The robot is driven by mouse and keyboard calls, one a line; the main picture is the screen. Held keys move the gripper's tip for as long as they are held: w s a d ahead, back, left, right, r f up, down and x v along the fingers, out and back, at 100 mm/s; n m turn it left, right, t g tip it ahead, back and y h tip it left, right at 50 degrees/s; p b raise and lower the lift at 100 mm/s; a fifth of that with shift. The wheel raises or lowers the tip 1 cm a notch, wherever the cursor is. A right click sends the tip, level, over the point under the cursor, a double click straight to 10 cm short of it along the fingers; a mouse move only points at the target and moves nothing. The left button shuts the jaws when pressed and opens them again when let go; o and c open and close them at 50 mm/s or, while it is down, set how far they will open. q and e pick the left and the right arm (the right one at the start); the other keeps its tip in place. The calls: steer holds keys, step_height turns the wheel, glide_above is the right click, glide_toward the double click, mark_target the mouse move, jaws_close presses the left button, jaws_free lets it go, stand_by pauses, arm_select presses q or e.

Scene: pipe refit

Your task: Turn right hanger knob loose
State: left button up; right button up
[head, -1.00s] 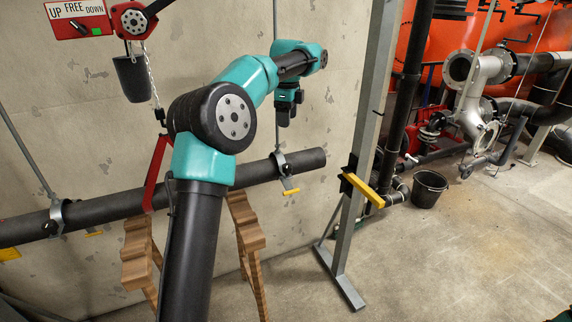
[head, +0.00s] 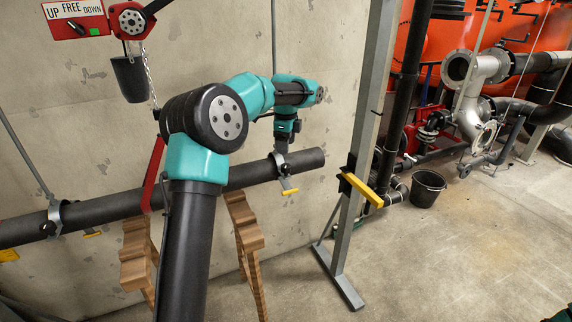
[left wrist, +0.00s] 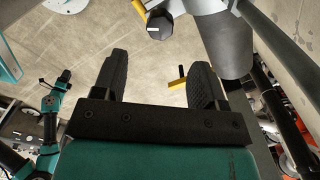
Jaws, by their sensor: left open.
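The right hanger (head: 283,170) clamps the dark pipe (head: 235,176) near its right end. It has a yellow lever below. In the left wrist view, the hanger's black knob (left wrist: 159,27) with a white mark lies just beyond the fingertips, roughly between them and apart from them. My left gripper (head: 283,147) is directly above the right hanger in the head view. It is open and empty in the left wrist view (left wrist: 159,62). In the head view, the knob is not clear behind the gripper. A teal and black arm (left wrist: 50,102), seemingly my right, shows in the left wrist view; its jaws are too small to read.
The left hanger (head: 56,218) holds the pipe farther left. A red hoist (head: 128,18) with a chain and red strap (head: 153,172) is at the upper left. Wooden stands (head: 245,236) are below the pipe. A grey post (head: 365,130) with a yellow bracket (head: 364,190) stands right.

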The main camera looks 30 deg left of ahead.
mark_target(286, 165)
arm_select(q)
step_height(286, 165, down, 8)
steer(key=shift+f, duration=0.1)
steer(key=shift+c, duration=0.3)
steer(key=c, duration=0.9)
steer(key=shift+n, duration=3.1)
steer(key=o, duration=1)
steer(key=shift+c, duration=0.2)
